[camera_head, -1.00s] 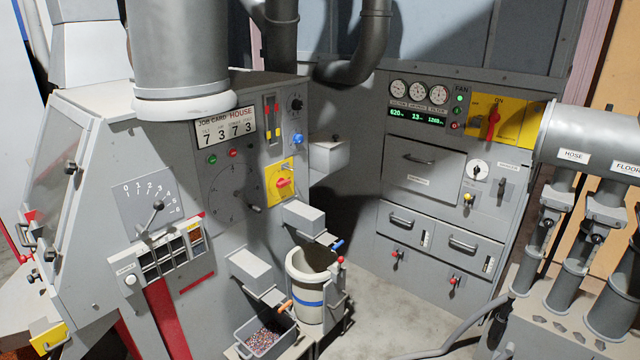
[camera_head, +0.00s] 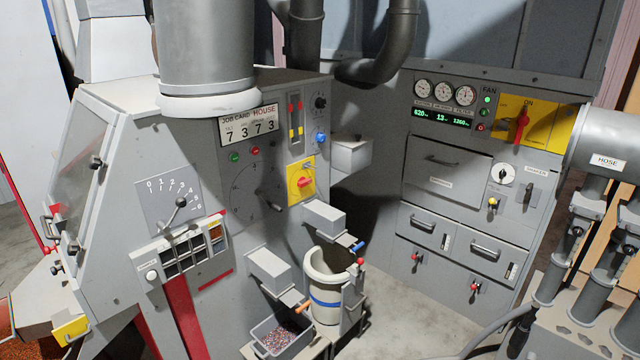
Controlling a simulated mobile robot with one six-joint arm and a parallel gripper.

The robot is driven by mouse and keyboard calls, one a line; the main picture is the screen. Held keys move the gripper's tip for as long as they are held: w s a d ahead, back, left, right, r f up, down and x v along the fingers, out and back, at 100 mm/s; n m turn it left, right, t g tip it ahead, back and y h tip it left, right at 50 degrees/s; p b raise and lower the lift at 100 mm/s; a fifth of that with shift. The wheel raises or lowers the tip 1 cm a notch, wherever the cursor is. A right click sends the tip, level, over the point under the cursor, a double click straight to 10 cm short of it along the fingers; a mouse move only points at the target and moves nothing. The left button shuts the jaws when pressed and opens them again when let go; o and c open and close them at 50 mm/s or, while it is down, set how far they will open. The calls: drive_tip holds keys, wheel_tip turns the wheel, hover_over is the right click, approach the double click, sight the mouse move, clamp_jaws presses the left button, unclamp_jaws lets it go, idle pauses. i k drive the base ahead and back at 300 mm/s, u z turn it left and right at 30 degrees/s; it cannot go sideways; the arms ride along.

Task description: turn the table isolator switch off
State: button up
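A red rotary switch on a yellow plate (camera_head: 301,181) is on the front of the grey table machine (camera_head: 250,110), left of centre. Its red knob (camera_head: 305,182) looks turned roughly sideways; the plate's lettering is too small to read. A second red handle (camera_head: 521,124) stands upright on a larger yellow panel (camera_head: 541,122) marked ON, on the fan cabinet at the right. My gripper is not in view.
Below the small yellow plate, grey boxes (camera_head: 324,217) stick out above a pale bucket (camera_head: 326,290) and a granule tray (camera_head: 280,338). Pipes marked HOSE (camera_head: 606,161) stand at the right. Grey floor (camera_head: 400,325) is clear between.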

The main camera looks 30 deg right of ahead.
sight(302, 182)
drive_tip(key=u, duration=0.3)
drive_tip(key=i, duration=1)
drive_tip(key=z, duration=0.3)
